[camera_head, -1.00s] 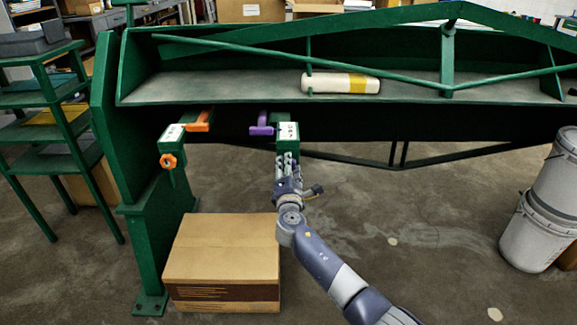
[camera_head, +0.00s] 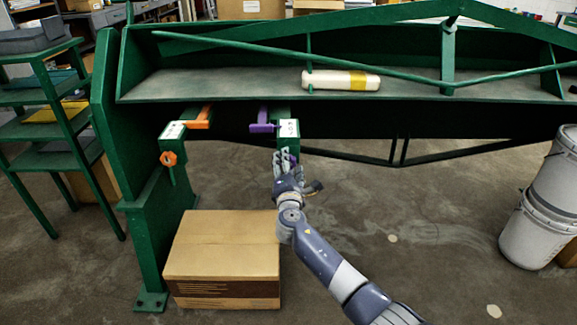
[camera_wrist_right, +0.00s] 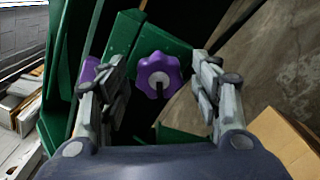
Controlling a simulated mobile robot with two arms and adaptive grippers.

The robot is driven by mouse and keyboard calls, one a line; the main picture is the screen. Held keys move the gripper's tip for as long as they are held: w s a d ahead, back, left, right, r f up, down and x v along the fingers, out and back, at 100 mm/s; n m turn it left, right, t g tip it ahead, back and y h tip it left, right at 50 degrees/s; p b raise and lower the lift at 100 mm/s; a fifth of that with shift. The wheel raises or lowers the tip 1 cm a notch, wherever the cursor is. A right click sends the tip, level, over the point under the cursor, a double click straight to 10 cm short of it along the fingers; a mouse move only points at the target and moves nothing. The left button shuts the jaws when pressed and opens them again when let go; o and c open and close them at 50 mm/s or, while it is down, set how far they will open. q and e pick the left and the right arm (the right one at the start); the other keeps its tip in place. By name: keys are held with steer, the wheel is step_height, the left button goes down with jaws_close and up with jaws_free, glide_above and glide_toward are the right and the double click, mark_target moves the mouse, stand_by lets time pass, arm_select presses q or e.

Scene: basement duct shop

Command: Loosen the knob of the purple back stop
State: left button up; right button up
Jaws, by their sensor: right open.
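The purple back stop (camera_head: 262,126) sits under the front edge of the green machine, beside a green block with a white label (camera_head: 289,128). In the head view the knob (camera_head: 291,158) is mostly hidden behind my fingers. My right gripper (camera_head: 284,158) is open just below the block; in the wrist view its fingers (camera_wrist_right: 160,82) stand apart on either side of the knob, with visible gaps. My left gripper is not in view.
An orange back stop (camera_head: 199,124) with an orange knob (camera_head: 168,159) is to the left. A cardboard box (camera_head: 222,260) stands on the floor below. White buckets (camera_head: 528,228) stand at the right. A pale roll (camera_head: 341,80) lies on the machine's shelf. Open floor lies right of my arm.

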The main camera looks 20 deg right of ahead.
steer(key=shift+s, duration=0.15)
steer(key=v, duration=1.1)
steer(key=shift+s, duration=0.35)
steer(key=shift+a, duration=0.15)
